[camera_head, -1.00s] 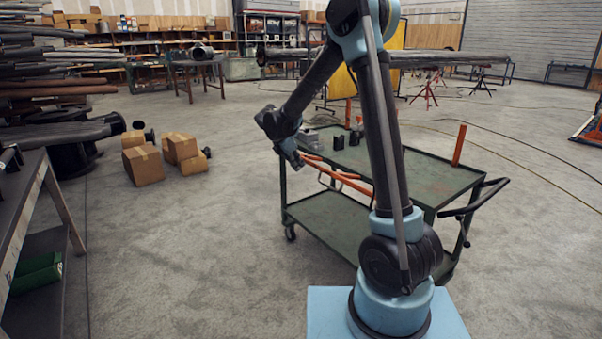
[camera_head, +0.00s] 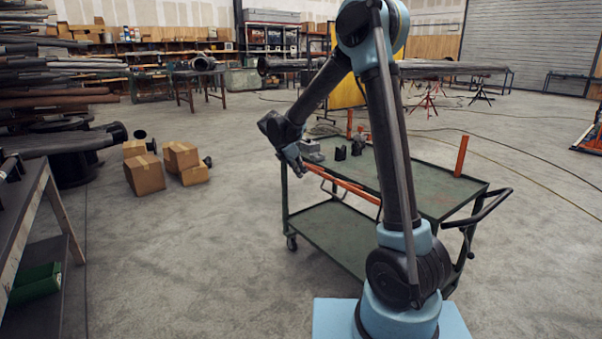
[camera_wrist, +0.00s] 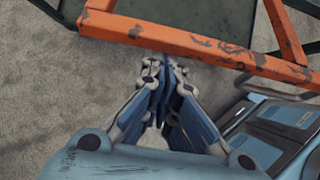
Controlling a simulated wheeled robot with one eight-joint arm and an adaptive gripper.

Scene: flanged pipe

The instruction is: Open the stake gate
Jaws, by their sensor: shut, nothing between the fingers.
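The stake gate is an orange bar frame (camera_head: 345,183) along the near side of a green cart (camera_head: 432,188). In the wrist view its worn orange rail (camera_wrist: 205,43) crosses the top of the picture, with shorter orange pieces branching off it. My gripper (camera_head: 302,174) is at the left end of the gate in the head view. In the wrist view my gripper (camera_wrist: 160,68) is shut and empty, its fingertips just below the rail. I cannot tell whether they touch it. My arm hides part of the gate and cart in the head view.
Orange stakes (camera_head: 461,156) stand upright on the cart. A grey part (camera_head: 310,150) and black pieces (camera_head: 340,153) sit on its top. Cardboard boxes (camera_head: 145,174) lie on the floor at left, behind a workbench (camera_head: 28,205). The floor between the bench and cart is clear.

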